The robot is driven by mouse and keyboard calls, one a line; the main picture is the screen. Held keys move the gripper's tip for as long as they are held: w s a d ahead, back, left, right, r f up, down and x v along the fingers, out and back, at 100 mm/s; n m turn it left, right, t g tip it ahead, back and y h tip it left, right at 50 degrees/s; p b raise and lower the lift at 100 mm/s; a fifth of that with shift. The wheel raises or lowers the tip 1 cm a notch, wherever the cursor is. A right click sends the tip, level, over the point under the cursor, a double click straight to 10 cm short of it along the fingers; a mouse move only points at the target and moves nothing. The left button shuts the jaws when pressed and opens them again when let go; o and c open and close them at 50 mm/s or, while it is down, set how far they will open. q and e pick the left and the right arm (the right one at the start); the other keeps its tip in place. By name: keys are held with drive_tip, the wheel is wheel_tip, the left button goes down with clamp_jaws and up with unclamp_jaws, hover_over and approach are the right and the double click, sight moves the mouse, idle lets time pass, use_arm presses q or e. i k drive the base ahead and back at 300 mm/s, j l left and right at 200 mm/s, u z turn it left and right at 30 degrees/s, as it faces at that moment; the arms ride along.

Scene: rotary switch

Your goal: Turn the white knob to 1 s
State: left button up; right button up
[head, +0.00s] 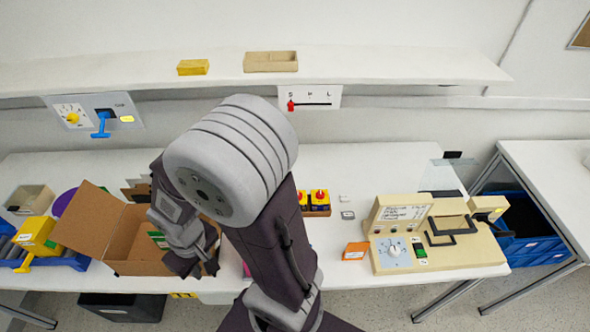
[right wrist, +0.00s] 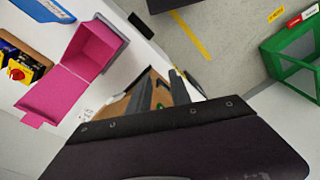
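The white knob (head: 394,251) sits at the centre of a pale blue dial on the front of a beige machine (head: 440,258), at the right of the table. Its marks are too small to read. My right gripper (head: 197,268) is far to the left of the knob, over the open cardboard box (head: 130,262). Its two fingers (right wrist: 160,92) stand apart in the right wrist view with nothing between them, so it is open. The knob does not show in the right wrist view. My left gripper is not in view.
An orange-labelled block (head: 355,251) stands just left of the machine. Red-and-yellow switches (head: 318,198) stand behind my right arm. A pink open box (right wrist: 88,55) shows in the right wrist view. The white table (head: 380,165) is clear behind the machine.

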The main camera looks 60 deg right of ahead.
sight(393, 252)
drive_tip(key=k+l+z, duration=0.15)
drive_tip(key=z, duration=1.55)
drive_tip(key=j+z, duration=0.1)
drive_tip(key=z, duration=0.7)
drive_tip(key=j+z, duration=0.15)
drive_tip(key=z, duration=0.25)
drive_tip(key=j+z, duration=0.1)
drive_tip(key=z, duration=0.7)
drive_tip(key=k, duration=0.05)
